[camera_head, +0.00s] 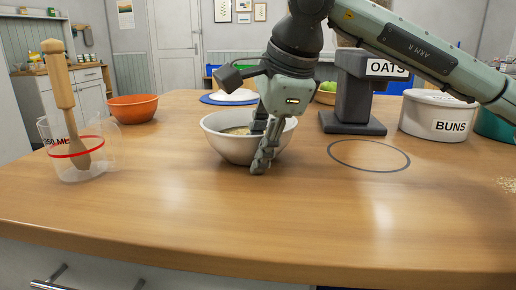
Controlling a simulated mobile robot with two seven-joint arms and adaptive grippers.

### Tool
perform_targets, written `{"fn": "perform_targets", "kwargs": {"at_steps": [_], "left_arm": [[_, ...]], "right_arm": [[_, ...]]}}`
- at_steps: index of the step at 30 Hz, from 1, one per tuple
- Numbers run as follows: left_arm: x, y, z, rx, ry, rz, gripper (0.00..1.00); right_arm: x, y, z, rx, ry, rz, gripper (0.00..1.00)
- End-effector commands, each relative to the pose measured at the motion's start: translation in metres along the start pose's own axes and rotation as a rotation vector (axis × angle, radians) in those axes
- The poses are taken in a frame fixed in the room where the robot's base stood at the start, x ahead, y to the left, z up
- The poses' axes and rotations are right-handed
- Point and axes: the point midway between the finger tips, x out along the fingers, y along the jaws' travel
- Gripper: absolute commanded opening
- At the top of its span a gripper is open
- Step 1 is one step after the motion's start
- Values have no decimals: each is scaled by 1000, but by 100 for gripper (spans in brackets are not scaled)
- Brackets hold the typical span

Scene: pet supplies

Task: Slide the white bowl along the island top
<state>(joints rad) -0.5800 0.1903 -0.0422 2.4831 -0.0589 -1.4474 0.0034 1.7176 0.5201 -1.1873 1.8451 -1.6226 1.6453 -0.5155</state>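The white bowl (222,148) stands upright on the wooden island top (200,215), near the middle of the view, with something pale brown inside. My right gripper (259,150) reaches down at the bowl's right front side. One finger shows in front of the bowl's outer wall, its tip low near the wood. A dark finger part shows above the rim at the bowl's opening. The gripper hides part of the rim, and whether the fingers press on it cannot be told. A dark ring outline (369,141) is marked on the top right of the bowl. My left gripper is not in view.
A blue plate (212,99) of white powder, a dark grey stand (352,123) and a BUNS tin (425,117) stand behind. The front is clear.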

Motion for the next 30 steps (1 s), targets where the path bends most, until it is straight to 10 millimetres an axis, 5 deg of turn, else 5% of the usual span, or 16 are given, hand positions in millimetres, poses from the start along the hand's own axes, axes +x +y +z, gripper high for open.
{"fn": "perform_targets", "kwargs": {"at_steps": [11,24,30], "left_arm": [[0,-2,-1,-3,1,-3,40],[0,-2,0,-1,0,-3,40],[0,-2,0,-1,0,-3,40]], "right_arm": [[-13,-2,0,2,0,-5,29],[-99,-1,0,2,0,-4,29],[-118,0,0,1,1,-1,29]]}}
